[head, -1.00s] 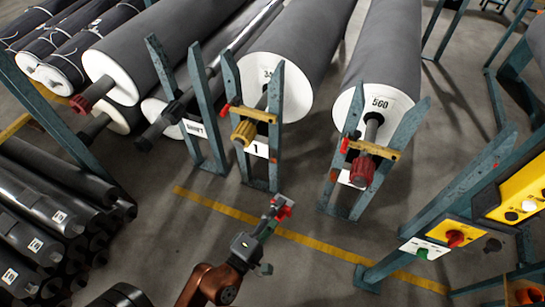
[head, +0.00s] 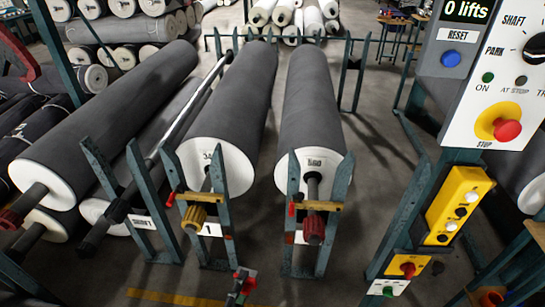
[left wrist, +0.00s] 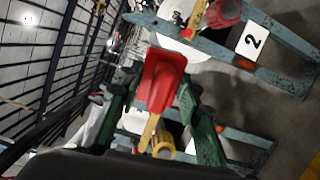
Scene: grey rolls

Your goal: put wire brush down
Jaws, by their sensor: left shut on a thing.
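My left gripper (head: 240,288) is at the bottom edge of the head view, in front of the roll stands. It is shut on a red thing (head: 247,276), which I take to be the wire brush. In the left wrist view the red brush (left wrist: 162,80) sits between two green fingers. Its bristles cannot be made out. The brush is held in the air, apart from the stands. My right gripper is not in view.
Blue-green stands with a yellow-hubbed roll (head: 222,168) and a red-hubbed roll (head: 316,175) stand just beyond the gripper. A control post with a yellow button box (head: 458,200) is at right. Bare floor shows around a yellow floor line (head: 165,297).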

